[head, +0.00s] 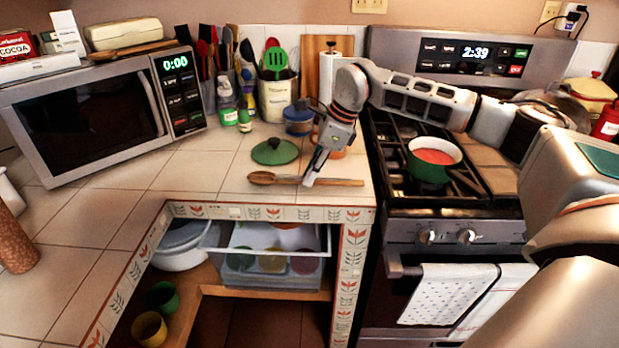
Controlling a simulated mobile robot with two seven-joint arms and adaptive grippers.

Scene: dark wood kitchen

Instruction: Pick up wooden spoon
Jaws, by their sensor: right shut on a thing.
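The wooden spoon (262,178) lies across the front of the tiled counter. Its bowl points left and its handle runs right toward the counter's right corner. My right gripper (311,180) reaches down from the upper right and is shut on the spoon's handle, near its middle. The fingertips hide a short part of the handle. The spoon is at or very close to the counter surface; I cannot tell whether it is lifted. My left gripper is not in view.
A green lid (275,151) lies just behind the spoon. A utensil crock (276,95) and a small blue-lidded container (299,118) stand farther back. A green pot (434,160) sits on the stove at right. A microwave (100,110) stands at left. Open counter lies left of the spoon.

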